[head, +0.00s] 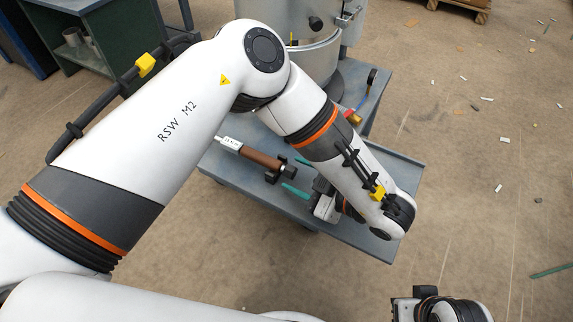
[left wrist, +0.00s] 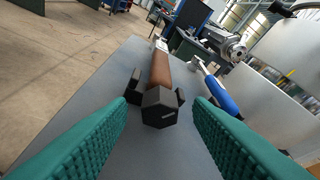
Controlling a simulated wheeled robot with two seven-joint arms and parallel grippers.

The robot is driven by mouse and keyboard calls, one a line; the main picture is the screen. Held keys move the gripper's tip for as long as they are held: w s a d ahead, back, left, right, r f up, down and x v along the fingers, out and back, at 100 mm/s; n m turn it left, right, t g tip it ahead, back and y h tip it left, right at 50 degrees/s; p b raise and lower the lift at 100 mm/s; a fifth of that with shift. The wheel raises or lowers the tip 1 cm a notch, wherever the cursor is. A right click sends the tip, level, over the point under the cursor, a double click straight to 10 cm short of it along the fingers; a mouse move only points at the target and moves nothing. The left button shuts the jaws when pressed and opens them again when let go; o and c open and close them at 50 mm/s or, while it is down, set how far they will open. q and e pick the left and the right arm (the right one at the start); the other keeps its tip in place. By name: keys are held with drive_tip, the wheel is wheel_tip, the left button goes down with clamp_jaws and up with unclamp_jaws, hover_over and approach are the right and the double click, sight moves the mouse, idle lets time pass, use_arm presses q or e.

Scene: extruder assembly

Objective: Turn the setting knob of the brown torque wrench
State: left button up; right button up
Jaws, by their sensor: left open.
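The brown torque wrench (head: 262,158) lies on the grey-blue table, its brown handle pointing toward my left gripper. In the left wrist view its handle (left wrist: 160,68) runs away from me. The black faceted setting knob (left wrist: 160,108) is at the near end, with black bracket-like pieces beside it. My left gripper (head: 298,176) is open. In the left wrist view its teal fingers (left wrist: 161,112) stand left and right of the knob, with gaps on both sides. My right gripper's fingers are not in view; only part of my right arm shows at the bottom right.
The table (head: 235,178) has bare surface around the wrench. A blue-handled tool (left wrist: 222,97) lies to its right in the left wrist view. A large grey cylindrical machine (head: 312,55) stands behind. A dark green workbench (head: 85,50) is at the back left.

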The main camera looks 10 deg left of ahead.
use_arm(q)
drive_tip(key=shift+w+a+f, duration=0.2)
drive_tip(key=shift+a, duration=0.15)
drive_tip(key=c, duration=1)
